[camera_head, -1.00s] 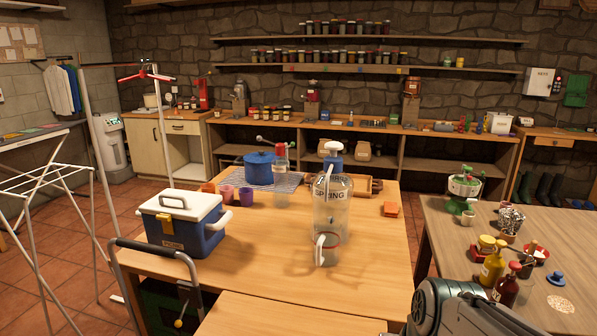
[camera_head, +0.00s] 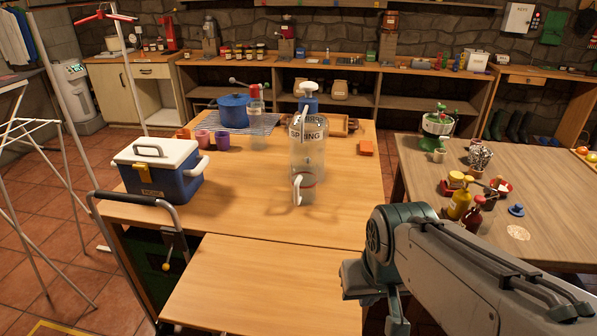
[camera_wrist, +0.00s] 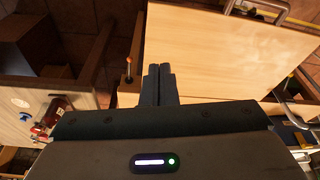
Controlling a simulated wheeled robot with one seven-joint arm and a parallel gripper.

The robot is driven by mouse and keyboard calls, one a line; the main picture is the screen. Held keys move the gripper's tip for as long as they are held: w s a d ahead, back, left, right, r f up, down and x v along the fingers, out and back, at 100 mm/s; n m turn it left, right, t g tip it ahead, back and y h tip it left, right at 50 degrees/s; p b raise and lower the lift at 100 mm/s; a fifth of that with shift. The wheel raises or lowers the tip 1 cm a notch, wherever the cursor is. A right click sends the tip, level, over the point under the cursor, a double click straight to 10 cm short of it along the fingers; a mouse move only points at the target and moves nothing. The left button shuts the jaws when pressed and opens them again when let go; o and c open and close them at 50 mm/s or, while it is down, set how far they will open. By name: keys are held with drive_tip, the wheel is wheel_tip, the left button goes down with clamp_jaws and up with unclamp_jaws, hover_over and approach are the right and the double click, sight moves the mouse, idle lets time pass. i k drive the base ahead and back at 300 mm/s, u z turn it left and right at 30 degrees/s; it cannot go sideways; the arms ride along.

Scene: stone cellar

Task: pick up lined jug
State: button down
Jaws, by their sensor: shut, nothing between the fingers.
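A clear jug with a pale handle and a thin reddish line near its rim (camera_head: 308,190) stands upright on the wooden table (camera_head: 240,212), near its front edge. I take it for the lined jug. A tall clear dispenser (camera_head: 307,150) stands close behind it, and the two overlap in the head view. My gripper shows in the wrist view (camera_wrist: 159,72), its dark fingers together and empty. In the head view my arm reaches in from the lower right, to the right of the jug and apart from it. The jug is not recognisable in the wrist view.
A blue and white cooler (camera_head: 158,178) stands left of the jug. Cups (camera_head: 203,139) and a blue pot (camera_head: 234,110) are behind. The table right of the jug is mostly clear.

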sight(302, 186)
drive_tip(key=z, duration=3.2)
drive_tip(key=k, duration=2)
drive_tip(key=u, duration=1.5)
drive_tip(key=i, duration=0.5)
drive_tip(key=u, duration=0.1)
